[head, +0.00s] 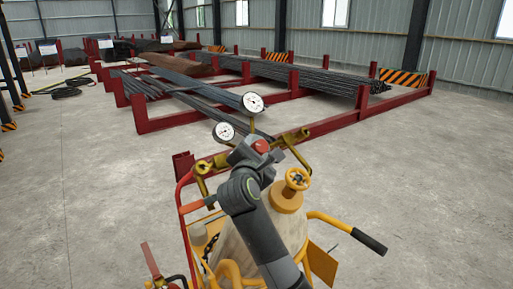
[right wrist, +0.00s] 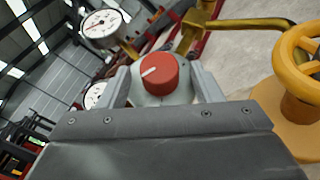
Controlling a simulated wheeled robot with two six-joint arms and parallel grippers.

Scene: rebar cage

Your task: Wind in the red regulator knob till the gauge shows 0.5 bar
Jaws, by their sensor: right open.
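The red regulator knob (right wrist: 158,72), with a white line on its face, sits on a pale regulator body. It also shows in the head view (head: 261,146). My right gripper (right wrist: 161,80) is open, with one finger on each side of the knob; whether they touch it I cannot tell. In the head view my right gripper (head: 250,152) is at the regulator. One white round gauge (head: 253,103) stands above the knob and another gauge (head: 224,132) to its left. Their readings are too small to make out. My left gripper is not in view.
A yellow handwheel (head: 297,179) tops the cylinder (head: 285,200) right of my gripper. The trolley has a black-gripped yellow handle (head: 370,242). Brass pipes (head: 292,138) flank the regulator. Behind are red racks (head: 330,124) with rebar; concrete floor (head: 440,180) is clear at right.

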